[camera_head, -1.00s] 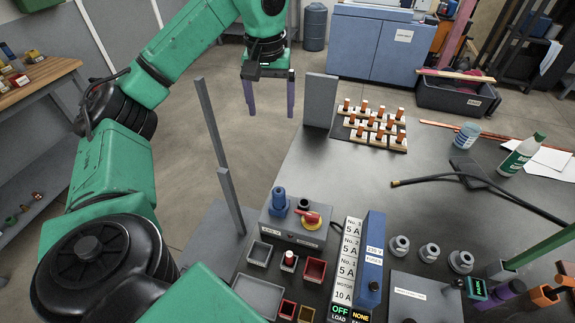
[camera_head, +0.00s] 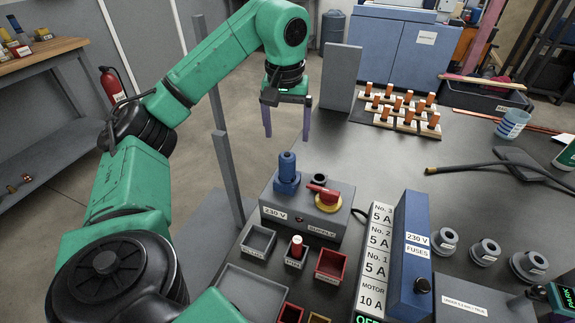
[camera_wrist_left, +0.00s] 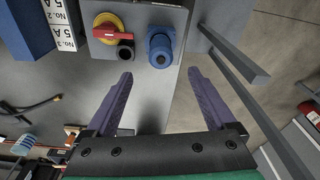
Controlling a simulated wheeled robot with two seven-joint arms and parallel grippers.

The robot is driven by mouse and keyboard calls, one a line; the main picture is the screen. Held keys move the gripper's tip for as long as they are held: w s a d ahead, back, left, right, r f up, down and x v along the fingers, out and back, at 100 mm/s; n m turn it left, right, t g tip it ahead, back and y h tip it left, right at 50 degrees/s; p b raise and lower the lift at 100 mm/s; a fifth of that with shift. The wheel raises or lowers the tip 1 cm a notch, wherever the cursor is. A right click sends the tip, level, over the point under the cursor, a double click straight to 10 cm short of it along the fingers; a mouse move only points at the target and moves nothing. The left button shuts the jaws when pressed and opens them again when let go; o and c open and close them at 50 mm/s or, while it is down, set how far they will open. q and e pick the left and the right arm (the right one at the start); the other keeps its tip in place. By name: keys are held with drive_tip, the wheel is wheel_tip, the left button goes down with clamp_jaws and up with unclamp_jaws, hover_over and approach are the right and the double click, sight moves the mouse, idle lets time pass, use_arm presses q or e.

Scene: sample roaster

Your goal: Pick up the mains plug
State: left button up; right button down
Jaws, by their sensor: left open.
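The blue mains plug (camera_head: 287,172) stands upright on the left part of the grey supply box (camera_head: 285,222). It also shows in the left wrist view (camera_wrist_left: 160,50), centred beyond the fingertips. My left gripper (camera_head: 287,134) is open and empty, its two purple fingers pointing down. In the head view it appears above and behind the plug, apart from it. In the left wrist view my left gripper (camera_wrist_left: 160,76) has the plug lined up with the gap between its fingers. My right gripper is not in view.
A red and yellow rotary switch (camera_head: 326,197) and a dark round socket (camera_head: 319,180) sit right beside the plug. A tall grey post (camera_head: 227,175) stands left of the box. A blue fuse box (camera_head: 411,250) stands to the right, and small trays (camera_head: 258,239) lie in front.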

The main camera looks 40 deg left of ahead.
sight(287, 167)
use_arm(q)
drive_tip(key=f, duration=0.4)
drive_tip(key=w+f, duration=0.1)
drive_tip(key=f, duration=0.3)
drive_tip(key=a+f+b, duration=0.1)
drive_tip(key=f, duration=0.4)
drive_tip(key=shift+w+f, duration=0.1)
drive_tip(key=shift+w, duration=0.1)
clamp_jaws()
